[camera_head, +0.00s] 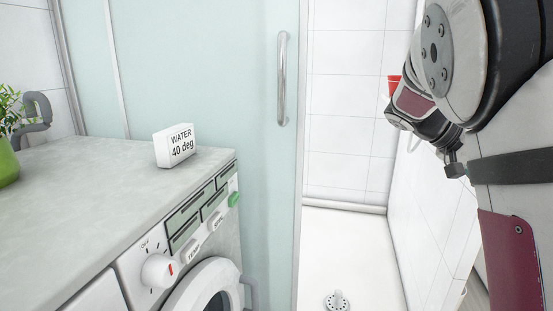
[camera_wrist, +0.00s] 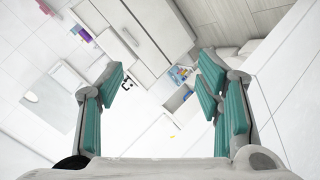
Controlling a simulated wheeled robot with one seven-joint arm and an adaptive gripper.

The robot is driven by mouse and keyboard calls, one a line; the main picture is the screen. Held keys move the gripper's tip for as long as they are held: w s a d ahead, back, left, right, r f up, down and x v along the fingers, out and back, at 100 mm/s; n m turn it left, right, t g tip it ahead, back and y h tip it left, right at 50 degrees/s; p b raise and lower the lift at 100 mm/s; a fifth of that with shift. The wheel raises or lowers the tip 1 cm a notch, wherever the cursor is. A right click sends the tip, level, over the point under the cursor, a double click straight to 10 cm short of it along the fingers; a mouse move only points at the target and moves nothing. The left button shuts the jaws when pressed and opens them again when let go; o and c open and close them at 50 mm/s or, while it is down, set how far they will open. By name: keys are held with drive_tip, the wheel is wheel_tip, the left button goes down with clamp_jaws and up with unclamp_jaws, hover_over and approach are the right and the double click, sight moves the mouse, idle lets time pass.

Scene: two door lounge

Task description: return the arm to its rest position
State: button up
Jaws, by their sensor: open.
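My arm (camera_head: 505,60) fills the right side of the head view, bent, with its far part in front of the white tiled wall. My gripper (camera_wrist: 162,75) shows in the wrist view with its two teal-padded fingers spread wide apart. Nothing is between the fingers, and it touches nothing that I can see. In the head view the fingers cannot be made out clearly.
A washing machine (camera_head: 160,272) stands at the left under a grey countertop (camera_head: 85,185). On it are a white "WATER 40 deg" block (camera_head: 176,146) and a green plant pot (camera_head: 8,165). A glass door (camera_head: 215,70) with a metal handle (camera_head: 282,80) stands behind. White cabinets (camera_wrist: 150,30) show in the wrist view.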

drive_tip(key=s+a+f+n+t+y, duration=0.1)
drive_tip(key=s+a+f+n+y, duration=0.3)
drive_tip(key=s+a, duration=0.6)
drive_tip(key=s+a+f+n+t+y, duration=0.2)
drive_tip(key=s+a+f+n+y, duration=0.15)
drive_tip(key=s+a, duration=0.6)
drive_tip(key=s+a+f+n+t+y, duration=0.1)
drive_tip(key=s+a+f+n+y, duration=0.25)
drive_tip(key=s+a, duration=0.6)
wheel_tip(320, 180, up, 39)
drive_tip(key=s+d+t+p, duration=0.2)
drive_tip(key=s+t+p, duration=0.1)
drive_tip(key=p, duration=3.4)
drive_tip(key=shift+d+r+t+y, duration=0.2)
drive_tip(key=shift+t+y, duration=0.1)
drive_tip(key=shift+t, duration=0.3)
